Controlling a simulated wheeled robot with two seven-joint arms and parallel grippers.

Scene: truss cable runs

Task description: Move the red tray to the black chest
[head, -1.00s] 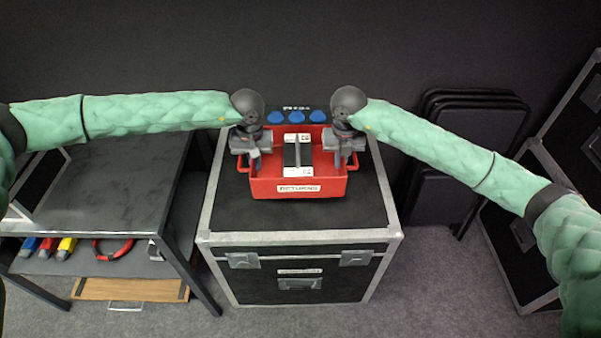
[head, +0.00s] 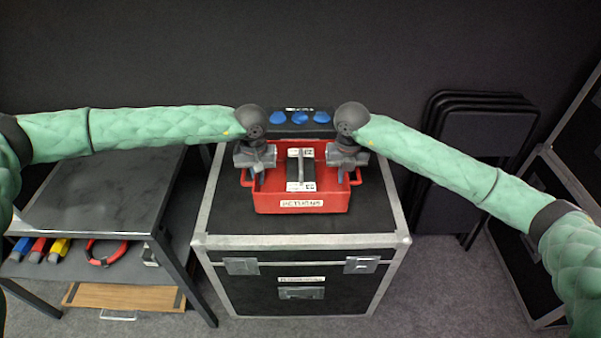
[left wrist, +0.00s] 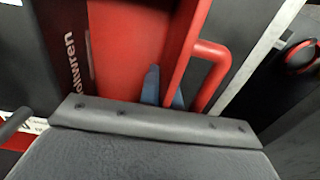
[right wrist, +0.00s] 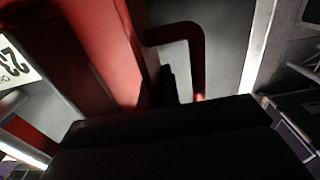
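The red tray (head: 300,203) with a white front label is over the black chest (head: 230,226), in the middle of the head view. It looks level, low over or resting on the lid; I cannot tell if it touches. A dark and white item (head: 301,168) lies in it. My left gripper (head: 256,180) is at its left end, with blue fingertips on both sides of the tray wall in the left wrist view (left wrist: 165,92). My right gripper (head: 341,175) is at the right end. The right wrist view is dark, but the tray wall (right wrist: 135,60) and handle show. Both look shut on the tray.
A dark box with blue round tops (head: 302,119) stands right behind the tray. A dark table (head: 95,190) with tools on its lower shelf is at the left. Folded dark chairs (head: 475,165) and a metal-edged case (head: 540,240) are at the right. The chest lid's front strip is clear.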

